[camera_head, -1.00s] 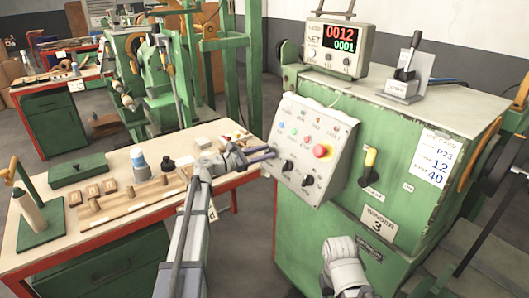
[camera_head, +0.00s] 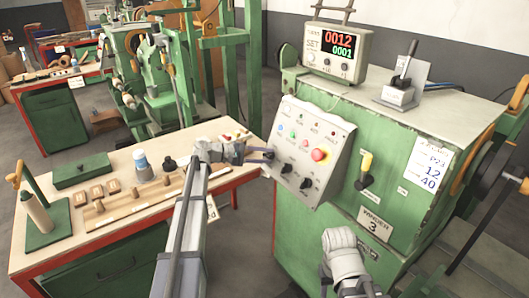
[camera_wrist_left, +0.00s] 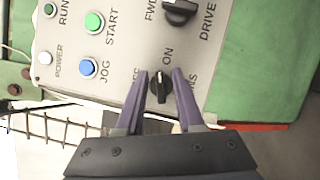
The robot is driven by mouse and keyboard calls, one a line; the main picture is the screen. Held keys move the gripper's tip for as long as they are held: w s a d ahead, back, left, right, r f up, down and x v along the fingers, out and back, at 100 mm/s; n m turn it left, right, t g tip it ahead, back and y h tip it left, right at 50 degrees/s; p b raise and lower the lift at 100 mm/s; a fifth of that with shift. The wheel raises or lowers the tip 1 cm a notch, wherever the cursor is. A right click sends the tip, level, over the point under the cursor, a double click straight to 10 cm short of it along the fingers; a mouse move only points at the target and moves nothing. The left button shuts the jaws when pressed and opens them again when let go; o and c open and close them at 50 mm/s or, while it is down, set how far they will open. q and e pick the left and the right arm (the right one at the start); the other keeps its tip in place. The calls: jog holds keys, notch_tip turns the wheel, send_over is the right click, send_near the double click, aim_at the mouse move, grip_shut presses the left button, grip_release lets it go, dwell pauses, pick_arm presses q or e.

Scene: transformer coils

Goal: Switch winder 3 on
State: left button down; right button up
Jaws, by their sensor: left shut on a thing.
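Winder 3 is a green cabinet (camera_head: 330,230) with a white sloped control panel (camera_head: 322,133). Its mains knob (camera_wrist_left: 160,88) is black, and ON and partly hidden OFF lettering shows beside it. My left gripper (camera_head: 265,154) reaches the panel's left edge. In the left wrist view its two purple fingers (camera_wrist_left: 160,84) are shut on the mains knob, one on each side. The knob's long axis runs up and down in that view, with its upper end near ON.
A drive knob (camera_wrist_left: 180,10) and a blue jog button (camera_wrist_left: 87,68) are close to the gripper. A red stop button (camera_head: 319,155) is on the panel. A counter box (camera_head: 335,52) stands on the cabinet. A workbench (camera_head: 110,225) with wooden parts lies below my left arm.

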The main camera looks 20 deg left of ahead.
pick_arm(q)
jog(key=shift+m+g+y+p, duration=0.45)
jog(key=shift+m+p, duration=0.35)
jog(key=shift+m, duration=0.9)
jog(key=c, duration=0.9)
grip_release()
jog(key=shift+f, duration=0.1)
jog(key=p+v, duration=0.3)
jog(key=v, duration=0.5)
jog(key=shift+w, duration=0.1)
